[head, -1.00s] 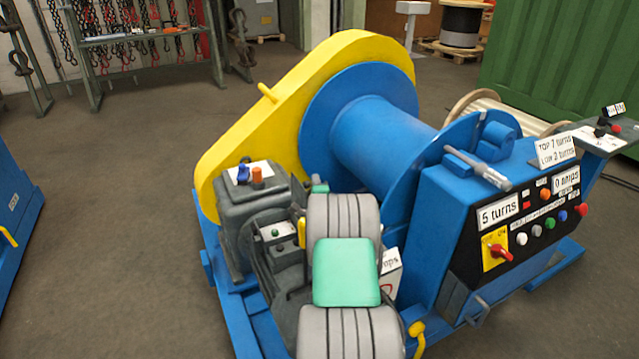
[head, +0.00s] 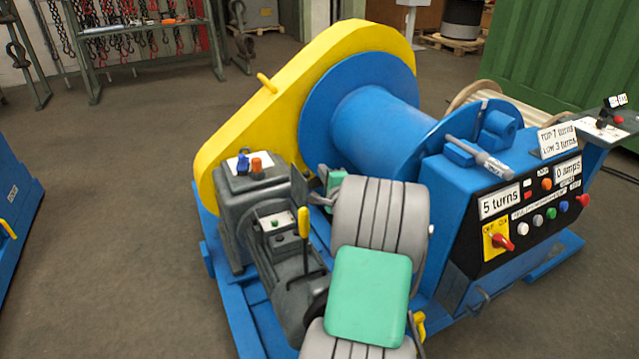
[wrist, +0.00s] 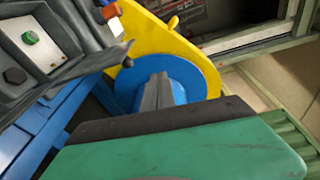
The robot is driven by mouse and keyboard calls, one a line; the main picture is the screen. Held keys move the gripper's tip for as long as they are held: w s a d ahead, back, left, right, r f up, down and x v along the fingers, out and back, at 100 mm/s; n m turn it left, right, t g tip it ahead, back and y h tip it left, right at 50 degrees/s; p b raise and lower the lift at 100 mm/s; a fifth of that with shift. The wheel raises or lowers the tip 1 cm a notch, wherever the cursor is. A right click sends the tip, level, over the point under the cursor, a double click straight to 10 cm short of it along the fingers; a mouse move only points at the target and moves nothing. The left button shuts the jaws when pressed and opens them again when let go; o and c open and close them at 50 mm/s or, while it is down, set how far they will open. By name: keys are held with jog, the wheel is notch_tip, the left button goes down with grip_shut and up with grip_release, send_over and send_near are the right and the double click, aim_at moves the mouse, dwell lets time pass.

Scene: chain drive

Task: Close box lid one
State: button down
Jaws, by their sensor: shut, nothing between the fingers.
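A small grey box (head: 278,228) with a green and a black button on its inner plate sits on the motor of the blue winch. A dark upright plate (head: 299,190), apparently its open lid, stands at the box's far right edge. In the wrist view the box (wrist: 32,40) is at upper left, with the dark lid (wrist: 95,67) slanting beside it. My gripper (wrist: 160,78) shows grey fingers together, empty, right of the lid and apart from it in the picture. In the head view my gripper is partly hidden behind my own arm, near the lid's right side.
The yellow chain guard (head: 235,125) and blue drum (head: 375,120) rise behind. The control panel (head: 520,215) is at right, with a red-handled switch. Open floor (head: 110,200) lies to the left.

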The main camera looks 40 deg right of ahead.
aim_at(304, 188)
jog(key=s+d+f+n+t+y+b, duration=0.2)
jog(key=d+f+n+t+y+b, duration=0.1)
jog(key=d+f+n+y+b, duration=0.35)
jog(key=w+a+f, duration=0.1)
jog(key=w, duration=0.8)
jog(key=shift+w+a+m+b, duration=0.15)
jog(key=shift+w+m+b, duration=0.1)
jog(key=shift+m+b, duration=0.2)
jog(key=shift+a+r, duration=0.1)
